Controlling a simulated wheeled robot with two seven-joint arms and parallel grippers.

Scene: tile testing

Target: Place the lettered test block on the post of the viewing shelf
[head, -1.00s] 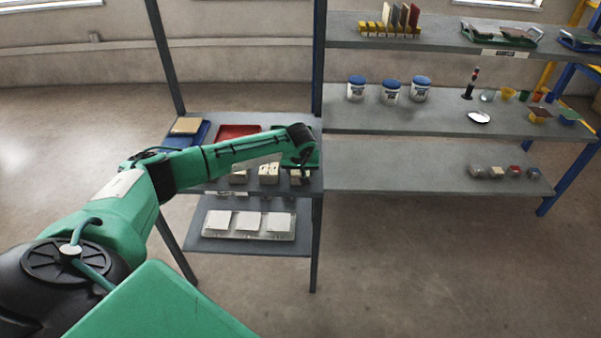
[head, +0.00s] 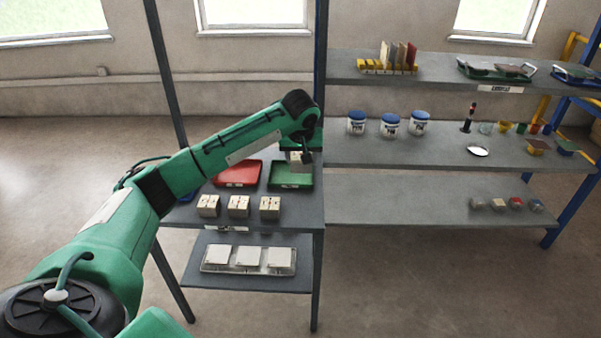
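My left gripper (head: 300,154) is raised over the right end of the near left shelf. It appears shut on a small pale block (head: 298,159), partly hidden by the fingers. Three similar pale blocks, with dark marks too small to read, stand in a row on that shelf: a left one (head: 208,205), a middle one (head: 239,206) and a right one (head: 269,208). A thin dark upright post (head: 467,118) with a red band stands on the middle shelf of the right rack. My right gripper is not in view.
A red tray (head: 238,174) and a green tray (head: 289,175) lie behind the blocks. White jars with blue lids (head: 390,125), a small round mirror-like disc (head: 477,151) and small cups share the post's shelf. The shelf below (head: 400,200) is mostly clear.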

